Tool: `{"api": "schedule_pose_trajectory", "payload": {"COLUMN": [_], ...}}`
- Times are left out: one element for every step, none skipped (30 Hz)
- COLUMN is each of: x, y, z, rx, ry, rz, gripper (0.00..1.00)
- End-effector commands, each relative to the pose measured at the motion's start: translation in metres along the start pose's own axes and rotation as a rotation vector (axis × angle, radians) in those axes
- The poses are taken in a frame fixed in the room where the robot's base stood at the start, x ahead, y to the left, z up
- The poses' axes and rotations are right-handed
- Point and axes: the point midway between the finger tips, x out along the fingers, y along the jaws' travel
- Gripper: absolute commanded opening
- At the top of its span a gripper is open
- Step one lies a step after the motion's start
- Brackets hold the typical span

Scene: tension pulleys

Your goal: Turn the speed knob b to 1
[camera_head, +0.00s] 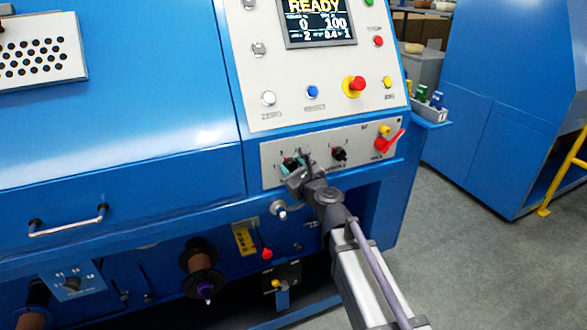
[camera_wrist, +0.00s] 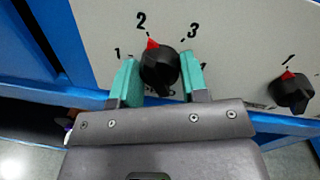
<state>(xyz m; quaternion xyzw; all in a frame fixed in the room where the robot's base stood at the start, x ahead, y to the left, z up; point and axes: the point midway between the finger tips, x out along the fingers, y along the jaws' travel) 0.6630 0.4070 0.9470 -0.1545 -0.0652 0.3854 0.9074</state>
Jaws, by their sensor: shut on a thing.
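A black knob (camera_wrist: 160,68) with a red pointer is between the teal fingertips of my gripper (camera_wrist: 159,80) in the wrist view. Its pointer aims at about the 2 on the scale; 1 is to the left and 3 to the right. My gripper is shut on this knob, and its plate hides part of the lettering below. In the head view it is the left knob (camera_head: 290,163) on the lower grey panel (camera_head: 366,148), partly covered by my gripper (camera_head: 291,168). The label is not readable enough to tell its letter.
A second black knob (camera_wrist: 293,92) with a red pointer near its own 1 is close on the right; it also shows in the head view (camera_head: 339,154). A red lever (camera_head: 389,142) is farther right. A display (camera_head: 316,22) reading READY and several buttons are above.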

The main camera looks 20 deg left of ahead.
Motion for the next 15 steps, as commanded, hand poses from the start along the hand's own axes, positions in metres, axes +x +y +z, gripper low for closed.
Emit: {"api": "schedule_pose_trajectory", "payload": {"x": [-0.0002, -0.0002, -0.0002, -0.0002, -0.0002, -0.0002, -0.0003, -0.0002, -0.0003, -0.0003, -0.0002, -0.0003, -0.0002, -0.0003, -0.0003], "y": [0.0001, 0.0001, 0.0001, 0.0001, 0.0001, 0.0001, 0.0002, 0.0002, 0.0002, 0.0002, 0.0002, 0.0002, 0.0003, 0.0003, 0.0003], "z": [0.0001, 0.0002, 0.0003, 0.0003, 0.0004, 0.0005, 0.0005, 0.0006, 0.0006, 0.0007, 0.0008, 0.0009, 0.0009, 0.0009, 0.001], "rx": [-0.008, -0.015, -0.027, -0.037, -0.048, -0.067, -0.083, -0.099, -0.126, -0.145, -0.167, -0.198, -0.223, -0.249, -0.284], "ry": [0.001, 0.001, 0.002, 0.002, 0.003, 0.004, 0.006, 0.007, 0.009, 0.01, 0.011, 0.014, 0.016, 0.017, 0.02], "rz": [0.001, 0.001, 0.001, 0.001, 0.001, 0.002, 0.002, 0.003, 0.003, 0.004, 0.004, 0.005, 0.006, 0.006, 0.007], "gripper": [0.17, 0.17, 0.17, 0.17, 0.17, 0.17, 0.17, 0.17, 0.17, 0.17, 0.17, 0.17, 0.17, 0.17, 0.17]}}
